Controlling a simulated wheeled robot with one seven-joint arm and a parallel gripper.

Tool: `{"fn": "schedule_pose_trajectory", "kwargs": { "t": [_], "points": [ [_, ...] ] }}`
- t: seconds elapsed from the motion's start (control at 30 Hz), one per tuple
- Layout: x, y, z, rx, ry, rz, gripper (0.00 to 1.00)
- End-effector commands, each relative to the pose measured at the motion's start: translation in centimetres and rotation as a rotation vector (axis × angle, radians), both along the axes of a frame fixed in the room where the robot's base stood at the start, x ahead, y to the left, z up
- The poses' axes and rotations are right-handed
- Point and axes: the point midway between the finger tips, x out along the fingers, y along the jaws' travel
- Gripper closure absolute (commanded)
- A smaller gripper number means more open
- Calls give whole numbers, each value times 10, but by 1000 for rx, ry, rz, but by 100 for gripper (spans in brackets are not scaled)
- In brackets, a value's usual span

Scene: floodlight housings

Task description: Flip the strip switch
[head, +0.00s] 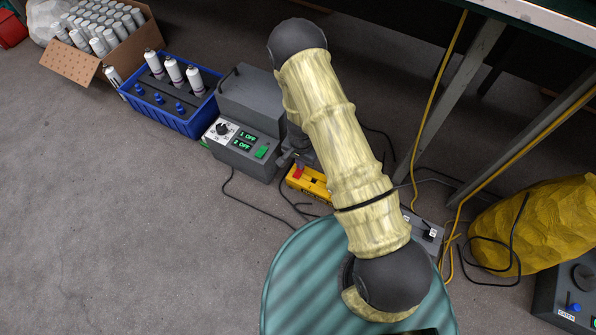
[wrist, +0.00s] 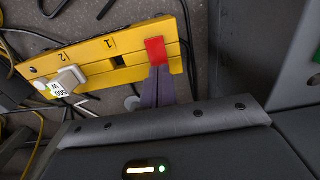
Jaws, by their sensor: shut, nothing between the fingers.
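The yellow power strip (head: 312,183) lies on the floor, partly hidden behind my arm in the head view. It also shows in the wrist view (wrist: 122,70), with sockets marked 1 and 2. Its red switch (wrist: 156,50) sits at the strip's right end there and shows at the left end in the head view (head: 298,172). My gripper (wrist: 160,72) is shut and empty, its purple fingers pointing at the strip just below the red switch. I cannot tell whether the tips touch the switch. A pale plug (wrist: 68,80) labelled 500 W is at socket 2.
A grey unit (head: 240,145) reading 1 OFF and 2 OFF stands left of the strip. A blue crate (head: 180,120) with bottles and a cardboard box (head: 78,68) lie farther left. Table legs (head: 455,95), cables and a yellow bag (head: 540,225) are at right. The left floor is clear.

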Motion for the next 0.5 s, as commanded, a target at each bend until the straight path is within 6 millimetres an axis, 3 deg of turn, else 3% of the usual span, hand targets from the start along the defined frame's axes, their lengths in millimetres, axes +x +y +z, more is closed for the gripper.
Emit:
{"fn": "schedule_pose_trajectory", "kwargs": {
  "t": [0.5],
  "points": [
    [0, 0, -7, 0, 0, 0, 100]
  ]
}}
